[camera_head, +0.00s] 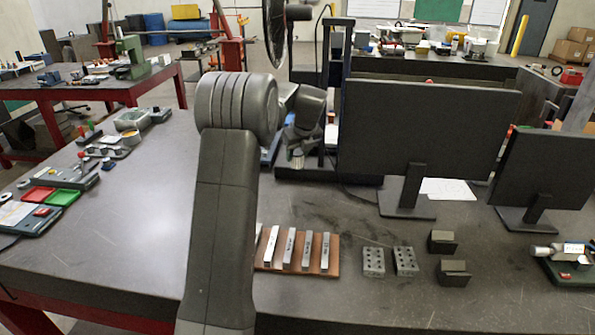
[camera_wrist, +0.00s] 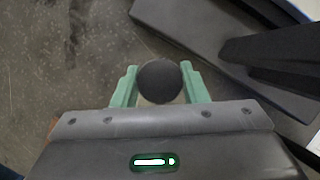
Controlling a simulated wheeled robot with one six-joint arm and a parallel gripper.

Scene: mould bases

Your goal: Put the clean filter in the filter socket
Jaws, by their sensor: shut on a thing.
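My gripper (camera_wrist: 160,90) shows in the wrist view with its two green fingers on either side of a dark round thing (camera_wrist: 160,80). The fingers are shut on it. It may be the clean filter, but only its dark, rounded end shows. It is held above a grey surface. In the head view my arm blocks much of the middle, and the held thing cannot be made out clearly there. I cannot pick out the filter socket for certain in either view.
Monitors (camera_head: 425,130) stand at the back right of the grey bench (camera_head: 350,220). A brown board with metal bars (camera_head: 331,252), drilled blocks (camera_head: 373,262) and dark blocks (camera_head: 443,241) lie at the front. Fixtures and red and green trays (camera_head: 62,198) line the left edge.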

